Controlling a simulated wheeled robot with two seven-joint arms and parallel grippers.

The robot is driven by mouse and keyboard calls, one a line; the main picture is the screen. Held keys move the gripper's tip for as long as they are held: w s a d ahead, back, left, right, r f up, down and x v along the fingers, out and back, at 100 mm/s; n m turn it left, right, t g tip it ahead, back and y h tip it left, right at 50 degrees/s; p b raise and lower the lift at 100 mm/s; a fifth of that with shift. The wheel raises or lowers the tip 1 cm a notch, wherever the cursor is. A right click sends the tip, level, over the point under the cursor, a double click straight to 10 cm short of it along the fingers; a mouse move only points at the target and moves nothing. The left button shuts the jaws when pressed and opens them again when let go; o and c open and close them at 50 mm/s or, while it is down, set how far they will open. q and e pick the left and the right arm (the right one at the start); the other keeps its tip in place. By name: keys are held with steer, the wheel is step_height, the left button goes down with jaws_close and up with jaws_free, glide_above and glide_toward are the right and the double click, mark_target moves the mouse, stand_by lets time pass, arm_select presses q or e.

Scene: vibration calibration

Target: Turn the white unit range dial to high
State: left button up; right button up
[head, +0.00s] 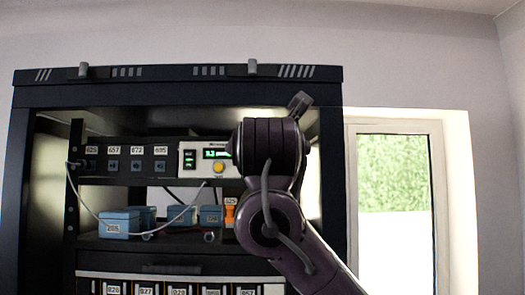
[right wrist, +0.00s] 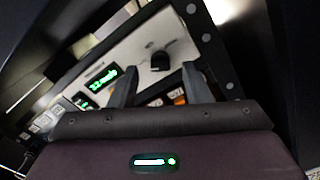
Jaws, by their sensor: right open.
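The white unit (head: 200,170) sits on the rack's upper shelf, with a green display (head: 216,153) and a yellow knob (head: 218,167). Its right part is hidden behind my right arm in the head view. In the right wrist view the white unit (right wrist: 130,50) appears tilted, with its green display (right wrist: 103,79) at left and a black dial (right wrist: 160,61) at right. My right gripper (right wrist: 160,80) is open, its two fingers pointing at the panel on either side below the dial. I cannot tell whether they touch it. The dial's setting is not readable. My left gripper is not in view.
The dark rack (head: 330,150) frames the shelves. Left of the white unit is a black panel (head: 125,163) with several numbered ports and a grey cable (head: 95,213). Blue boxes (head: 118,224) and an orange item (head: 230,213) stand on the shelf below. A window (head: 395,185) is at right.

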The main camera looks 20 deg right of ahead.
steer(key=x, duration=0.2)
steer(key=shift+w+p, duration=0.3)
steer(key=shift+p, duration=0.1)
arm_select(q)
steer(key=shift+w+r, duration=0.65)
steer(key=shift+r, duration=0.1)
arm_select(e)
steer(key=shift+s, duration=0.1)
steer(key=shift+c, duration=0.2)
jaws_close()
steer(key=shift+f, duration=0.1)
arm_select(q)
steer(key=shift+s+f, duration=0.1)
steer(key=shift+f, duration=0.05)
